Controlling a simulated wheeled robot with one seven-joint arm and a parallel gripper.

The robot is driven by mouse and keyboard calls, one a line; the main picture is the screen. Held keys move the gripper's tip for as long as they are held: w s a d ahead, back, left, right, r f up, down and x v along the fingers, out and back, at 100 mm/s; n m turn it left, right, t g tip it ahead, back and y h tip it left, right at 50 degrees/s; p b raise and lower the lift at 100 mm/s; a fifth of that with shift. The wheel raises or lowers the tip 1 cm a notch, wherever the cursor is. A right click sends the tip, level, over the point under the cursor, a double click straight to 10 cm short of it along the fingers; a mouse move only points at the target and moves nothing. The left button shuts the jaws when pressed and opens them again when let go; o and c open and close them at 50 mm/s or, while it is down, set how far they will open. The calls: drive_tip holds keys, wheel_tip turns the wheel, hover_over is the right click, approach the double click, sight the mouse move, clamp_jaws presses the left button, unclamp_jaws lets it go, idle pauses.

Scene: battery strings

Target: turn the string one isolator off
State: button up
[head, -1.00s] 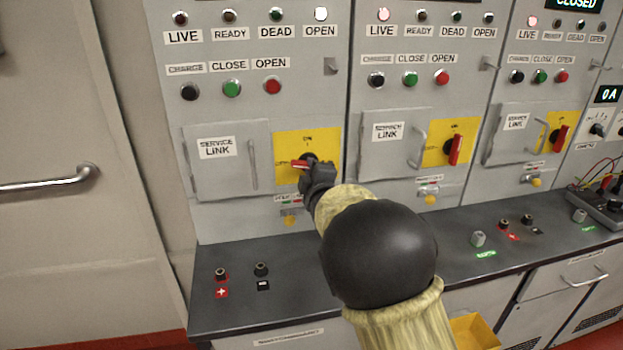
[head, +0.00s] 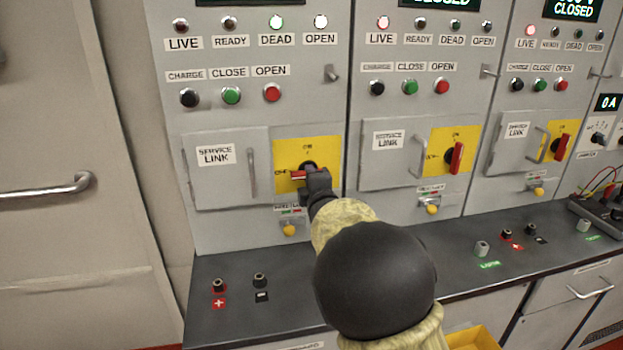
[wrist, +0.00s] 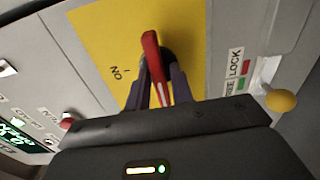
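The string one isolator is a red handle (head: 298,174) on a yellow plate (head: 322,150) on the leftmost cabinet. The handle lies level, its red end pointing left towards the OFF side. My gripper (head: 312,180) is at the handle and hides its right part. In the wrist view the red handle (wrist: 152,55) stands between the two dark fingers of my gripper (wrist: 160,82), which are closed in on it. Above, the string one DEAD lamp (head: 276,23) and OPEN lamp (head: 321,22) are lit; LIVE and READY are dark.
A closed service link door (head: 226,185) is left of the isolator. A yellow-knobbed lock (head: 289,229) sits just below. Strings two and three have upright red handles (head: 456,158) to the right. A dark bench (head: 240,310) with terminals runs below.

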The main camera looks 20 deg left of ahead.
drive_tip(key=shift+o, duration=0.8)
drive_tip(key=shift+s, duration=0.1)
drive_tip(key=b+v, duration=0.2)
drive_tip(key=v, duration=1.5)
drive_tip(key=shift+s, duration=0.15)
